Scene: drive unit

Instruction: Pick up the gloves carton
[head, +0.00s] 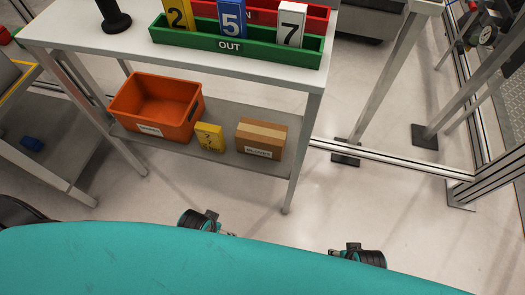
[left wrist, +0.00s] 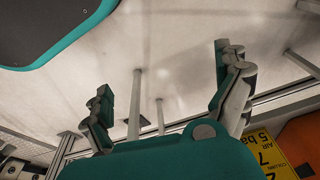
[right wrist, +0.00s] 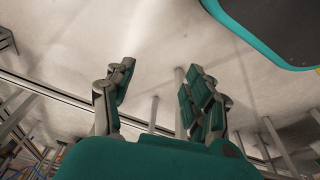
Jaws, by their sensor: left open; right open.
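The gloves carton (head: 261,138) is a brown cardboard box with a paler tape strip on top and a white label on its front. It sits on the lower shelf of the white table, toward the right end. My left gripper (head: 212,220) is in front of the shelf, apart from the carton; the left wrist view (left wrist: 165,78) shows its fingers open and empty. My right gripper (head: 345,250) is farther right, beyond the table's near right leg; the right wrist view (right wrist: 158,75) shows its fingers open and empty. The carton is not recognisable in either wrist view.
On the lower shelf (head: 222,168), a yellow marked block (head: 209,136) stands left of the carton, beside an orange bin (head: 160,108). A table leg (head: 302,155) stands right of the carton. Above, the tabletop (head: 120,50) holds a green OUT tray (head: 270,48) with numbered blocks.

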